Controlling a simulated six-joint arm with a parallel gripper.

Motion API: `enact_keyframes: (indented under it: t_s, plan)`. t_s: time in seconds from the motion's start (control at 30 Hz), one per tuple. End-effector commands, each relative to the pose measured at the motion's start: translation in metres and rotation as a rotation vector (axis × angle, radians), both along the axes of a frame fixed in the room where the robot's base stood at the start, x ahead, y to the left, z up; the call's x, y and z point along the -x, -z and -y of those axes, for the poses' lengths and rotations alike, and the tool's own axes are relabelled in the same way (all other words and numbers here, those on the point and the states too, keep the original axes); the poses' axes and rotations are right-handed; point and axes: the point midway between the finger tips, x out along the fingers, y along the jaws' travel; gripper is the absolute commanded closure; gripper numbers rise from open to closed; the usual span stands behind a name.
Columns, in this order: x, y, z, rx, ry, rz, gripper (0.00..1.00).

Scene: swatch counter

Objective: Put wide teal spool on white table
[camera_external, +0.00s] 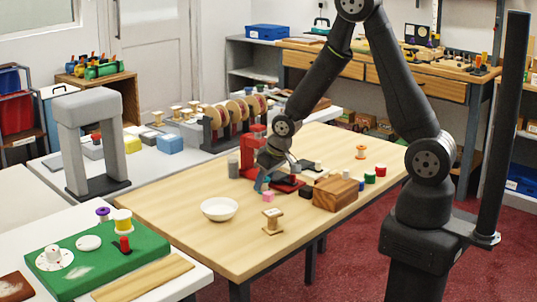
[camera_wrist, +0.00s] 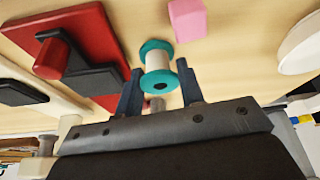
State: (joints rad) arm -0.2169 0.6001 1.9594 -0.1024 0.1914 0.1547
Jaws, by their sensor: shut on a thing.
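The wide teal spool (camera_wrist: 157,57) has teal flanges and a pale middle. In the wrist view it sits between the two fingers of my gripper (camera_wrist: 158,76), which is shut on it. In the external view my gripper (camera_external: 265,178) is low over the wooden table, and only a little teal of the spool (camera_external: 262,184) shows. I cannot tell whether the spool touches the wood. A white table (camera_external: 203,274) stands at the front left with a green mat on it. Another pale table (camera_external: 50,166) stands behind, at the left.
Near my gripper are a pink block (camera_external: 268,197), a white bowl (camera_external: 220,209), a red stand (camera_external: 252,150) and a wooden box (camera_external: 335,193). A wooden spool (camera_external: 272,221) stands at the front. A grey arch (camera_external: 85,140) rises on the left. The wooden table's left front is clear.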

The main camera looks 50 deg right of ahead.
Motion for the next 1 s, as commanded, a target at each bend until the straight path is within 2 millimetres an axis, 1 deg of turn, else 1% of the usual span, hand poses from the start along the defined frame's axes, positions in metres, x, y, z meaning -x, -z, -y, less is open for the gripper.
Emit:
enact_keyframes:
  t_s: [0.23, 0.27, 0.3, 0.57, 0.67, 0.83, 1.0]
  plan:
    - [0.000, 0.003, 0.000, 0.000, 0.000, 0.000, 0.90]
    - [0.000, 0.003, 0.000, -0.001, 0.001, 0.001, 0.61]
    - [0.000, 0.003, 0.000, 0.000, 0.000, 0.001, 0.56]
    - [0.000, 0.002, 0.000, 0.000, 0.000, 0.000, 0.56]
    - [0.000, -0.001, 0.000, 0.000, 0.000, 0.001, 0.56]
    - [0.005, -0.016, 0.001, 0.000, -0.001, 0.003, 0.56]
    - [0.015, -0.040, 0.003, -0.001, 0.001, 0.004, 0.56]
